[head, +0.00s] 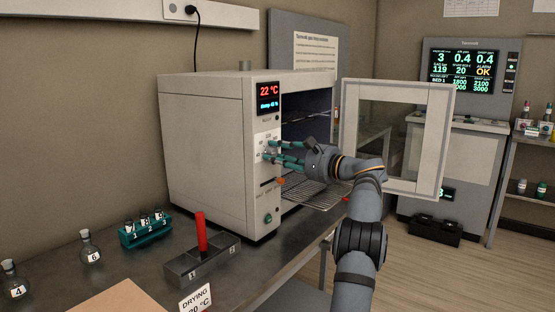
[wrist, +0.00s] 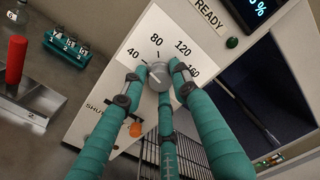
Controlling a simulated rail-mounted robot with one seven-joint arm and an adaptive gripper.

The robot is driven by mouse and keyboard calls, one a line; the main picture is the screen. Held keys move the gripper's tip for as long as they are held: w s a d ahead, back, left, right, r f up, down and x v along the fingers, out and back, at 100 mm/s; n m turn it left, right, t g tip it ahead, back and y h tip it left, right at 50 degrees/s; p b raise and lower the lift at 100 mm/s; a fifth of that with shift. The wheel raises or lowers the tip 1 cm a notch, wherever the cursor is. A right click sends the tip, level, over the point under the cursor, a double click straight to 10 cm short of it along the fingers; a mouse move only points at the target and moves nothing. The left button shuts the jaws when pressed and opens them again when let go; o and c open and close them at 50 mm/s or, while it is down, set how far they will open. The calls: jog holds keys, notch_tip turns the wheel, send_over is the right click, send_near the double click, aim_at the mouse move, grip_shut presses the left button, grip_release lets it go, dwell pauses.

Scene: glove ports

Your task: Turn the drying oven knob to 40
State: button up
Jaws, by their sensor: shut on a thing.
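The drying oven (head: 205,130) is a pale box on the bench, its display reading 22 °C. Its round grey knob (wrist: 159,77) shows in the wrist view on a white dial marked 40, 80, 120 and 160. The 40 mark (wrist: 133,53) is at the dial's upper left. My gripper (wrist: 158,80) has teal fingers and is shut around the knob. The knob's pointer is too small to read surely. In the head view my gripper (head: 268,151) reaches the front panel from the right, and its fingers mostly hide the knob.
The oven door (head: 444,140) stands open to the right, close to my arm. An orange shutter control (wrist: 136,130) lies below the knob. A rack of vials (head: 145,232), a red-handled holder (head: 201,232) and flasks (head: 88,248) stand on the bench.

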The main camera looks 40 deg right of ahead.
jog(key=shift+a+n, duration=0.25)
jog(key=shift+n, duration=0.35)
jog(key=shift+w+f, duration=0.1)
jog(key=shift+f, duration=0.05)
jog(key=o, duration=1)
jog(key=shift+a, duration=0.1)
jog(key=shift+o, duration=0.8)
jog(key=shift+s+d, duration=0.2)
jog(key=shift+s, duration=0.05)
jog(key=shift+s+d, duration=0.15)
jog(key=shift+s, duration=0.15)
jog(key=v, duration=1.1)
